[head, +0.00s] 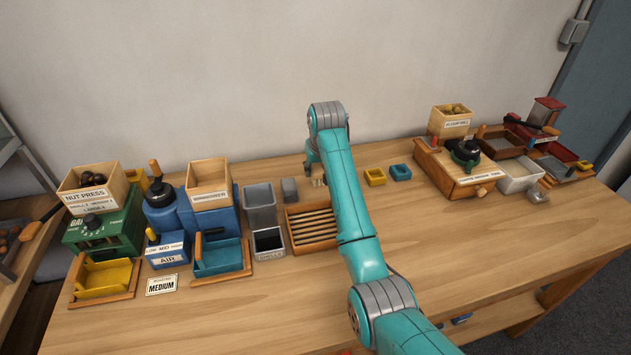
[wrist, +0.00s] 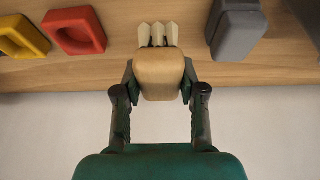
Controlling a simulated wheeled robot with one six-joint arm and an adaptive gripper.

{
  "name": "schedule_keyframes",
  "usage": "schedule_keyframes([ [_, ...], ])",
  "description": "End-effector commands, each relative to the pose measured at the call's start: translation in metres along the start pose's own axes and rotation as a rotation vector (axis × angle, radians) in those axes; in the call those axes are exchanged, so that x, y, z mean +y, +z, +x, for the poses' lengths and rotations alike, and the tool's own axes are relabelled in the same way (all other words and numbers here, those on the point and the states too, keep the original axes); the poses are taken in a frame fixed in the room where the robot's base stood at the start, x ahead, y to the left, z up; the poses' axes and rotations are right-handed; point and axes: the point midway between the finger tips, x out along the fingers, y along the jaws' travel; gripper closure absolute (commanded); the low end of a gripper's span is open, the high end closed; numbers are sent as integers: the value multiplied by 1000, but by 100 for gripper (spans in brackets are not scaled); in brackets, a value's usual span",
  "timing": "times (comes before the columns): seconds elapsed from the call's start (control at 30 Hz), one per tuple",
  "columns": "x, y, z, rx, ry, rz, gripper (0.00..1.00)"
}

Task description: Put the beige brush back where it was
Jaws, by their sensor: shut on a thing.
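My gripper (head: 317,174) is low over the back middle of the table, by the wall. In the wrist view my gripper (wrist: 159,80) is shut on the beige brush (wrist: 160,72), one finger on each side of its rounded wooden body. Several pale tufts (wrist: 158,35) stick out beyond the body, towards the table. In the head view only a bit of the brush (head: 318,182) shows under the gripper; my arm hides the rest. I cannot tell whether the tufts touch the table.
A grey block (head: 289,189) stands just left of my gripper; it also shows in the wrist view (wrist: 235,28). On the other side are a red holder (wrist: 75,30), a yellow holder (head: 375,176) and a blue holder (head: 400,172). A slatted wooden tray (head: 312,226) lies in front.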

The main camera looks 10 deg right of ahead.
Motion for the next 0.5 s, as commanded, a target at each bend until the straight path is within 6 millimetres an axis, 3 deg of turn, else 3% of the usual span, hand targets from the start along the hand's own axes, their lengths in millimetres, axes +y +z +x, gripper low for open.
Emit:
schedule_keyframes([
  [0.3,0,17,40,-2,0,0,92],
  [0.5,0,18,43,-1,0,0,92],
])
